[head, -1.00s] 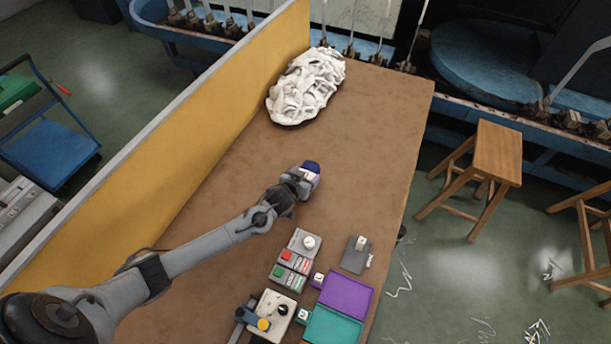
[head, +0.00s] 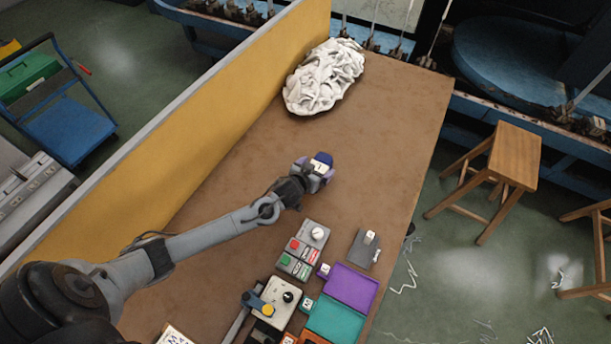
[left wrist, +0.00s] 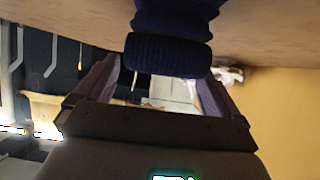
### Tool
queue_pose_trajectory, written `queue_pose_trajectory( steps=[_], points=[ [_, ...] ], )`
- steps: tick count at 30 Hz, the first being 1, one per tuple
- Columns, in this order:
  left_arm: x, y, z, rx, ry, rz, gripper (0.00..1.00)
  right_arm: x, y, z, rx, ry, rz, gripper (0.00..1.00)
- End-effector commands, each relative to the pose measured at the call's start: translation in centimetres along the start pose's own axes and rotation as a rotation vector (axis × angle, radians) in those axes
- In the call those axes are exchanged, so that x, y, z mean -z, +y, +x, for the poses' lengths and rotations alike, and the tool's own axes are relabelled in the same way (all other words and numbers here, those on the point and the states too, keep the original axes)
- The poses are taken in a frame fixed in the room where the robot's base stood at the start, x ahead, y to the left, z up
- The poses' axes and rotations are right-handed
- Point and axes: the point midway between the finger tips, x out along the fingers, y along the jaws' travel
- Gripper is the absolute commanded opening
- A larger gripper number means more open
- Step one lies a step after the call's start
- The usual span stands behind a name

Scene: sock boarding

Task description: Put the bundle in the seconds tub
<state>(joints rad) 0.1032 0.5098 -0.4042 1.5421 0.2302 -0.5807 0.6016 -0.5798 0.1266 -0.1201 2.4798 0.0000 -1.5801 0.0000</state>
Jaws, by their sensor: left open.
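A dark navy sock bundle (head: 323,158) with a white band is at the middle of the brown table, at the end of my left arm. My left gripper (head: 318,170) is open, with a purple finger on each side of the bundle. In the left wrist view the ribbed navy bundle (left wrist: 167,55) shows between and beyond the fingers; I cannot tell whether they touch it. A purple tub (head: 350,286), a teal tub (head: 336,318) and part of an orange tub (head: 313,338) line the near right edge. I cannot read which is the seconds tub. My right gripper is not in view.
A white heap of socks (head: 325,75) lies at the far end by the yellow partition (head: 190,115). The table's middle is otherwise clear.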

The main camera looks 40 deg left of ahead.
Motion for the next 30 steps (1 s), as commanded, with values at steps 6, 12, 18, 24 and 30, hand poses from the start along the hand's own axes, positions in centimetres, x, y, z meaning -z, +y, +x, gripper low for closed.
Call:
queue_pose_trajectory(
  steps=[6, 12, 18, 24, 30],
  points=[
    [0.1, 0.0, -4.2, -0.001, -0.001, -0.001, 0.96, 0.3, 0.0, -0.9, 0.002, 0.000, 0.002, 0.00],
    [0.1, 0.0, -7.6, -0.001, -0.002, -0.001, 0.96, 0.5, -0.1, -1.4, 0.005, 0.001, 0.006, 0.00],
    [0.1, 0.0, -9.6, -0.001, 0.000, -0.001, 0.96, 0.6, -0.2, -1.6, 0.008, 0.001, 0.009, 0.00],
    [-1.2, 1.2, -11.3, -0.011, -0.056, 0.004, 0.96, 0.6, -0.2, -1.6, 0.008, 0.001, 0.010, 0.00],
    [-5.8, 5.3, -18.1, -0.072, -0.316, 0.069, 0.96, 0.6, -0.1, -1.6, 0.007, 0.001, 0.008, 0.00]
  ],
)
